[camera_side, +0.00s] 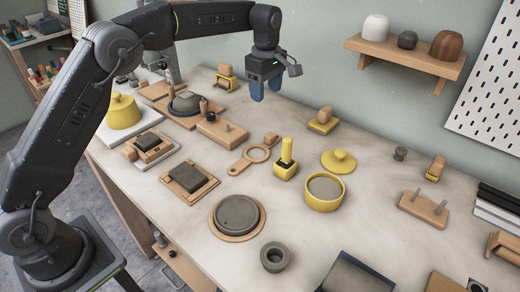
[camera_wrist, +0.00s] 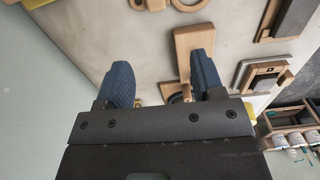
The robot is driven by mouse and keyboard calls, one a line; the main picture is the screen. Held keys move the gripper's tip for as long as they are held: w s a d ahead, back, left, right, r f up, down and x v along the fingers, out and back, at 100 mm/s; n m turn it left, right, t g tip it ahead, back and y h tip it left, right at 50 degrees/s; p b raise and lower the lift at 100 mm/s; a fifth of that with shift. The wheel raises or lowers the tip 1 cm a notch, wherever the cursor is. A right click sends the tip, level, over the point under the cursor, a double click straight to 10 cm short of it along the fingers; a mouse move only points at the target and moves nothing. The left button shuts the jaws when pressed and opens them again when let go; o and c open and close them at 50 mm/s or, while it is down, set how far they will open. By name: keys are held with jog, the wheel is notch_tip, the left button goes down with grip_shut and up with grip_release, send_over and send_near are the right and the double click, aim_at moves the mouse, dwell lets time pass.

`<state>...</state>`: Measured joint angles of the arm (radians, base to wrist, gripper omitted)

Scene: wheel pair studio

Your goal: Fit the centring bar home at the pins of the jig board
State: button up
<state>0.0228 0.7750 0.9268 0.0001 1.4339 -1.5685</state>
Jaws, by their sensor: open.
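My gripper (camera_side: 265,88) hangs above the back of the table in the side view, its two blue fingers apart and nothing between them. Both fingers also show in the wrist view (camera_wrist: 163,82). A wooden block (camera_side: 222,131) with small upright pegs and a dark knob lies below and left of it; its plain end shows in the wrist view (camera_wrist: 188,42). A second wooden block (camera_side: 424,207) with two metal pins stands at the right. A flat wooden bar with a ring (camera_side: 255,154) lies mid-table. I cannot tell surely which are the centring bar and jig board.
A yellow pot (camera_side: 324,193), its lid (camera_side: 339,160) and a yellow-handled tool (camera_side: 286,160) stand mid-table. A dark disc (camera_side: 237,215) lies at the front. Boards with grey slabs (camera_side: 188,178) lie left. A wall shelf (camera_side: 405,58) is at the back right.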

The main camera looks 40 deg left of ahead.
jog(key=f, duration=1.4)
jog(key=shift+w+d+f, duration=0.1)
jog(key=shift+w+f, duration=0.05)
jog(key=shift+w, duration=0.1)
jog(key=shift+c, duration=0.3)
jog(key=c, duration=0.9)
jog(key=shift+c, duration=0.2)
notch_tip(320, 180, up, 4)
jog(key=shift+r, duration=0.25)
jog(key=s+a+r, duration=0.5)
jog(key=a+r, duration=0.1)
jog(key=a, duration=0.4)
jog(key=shift+a+r, duration=0.25)
jog(key=shift+a, duration=0.05)
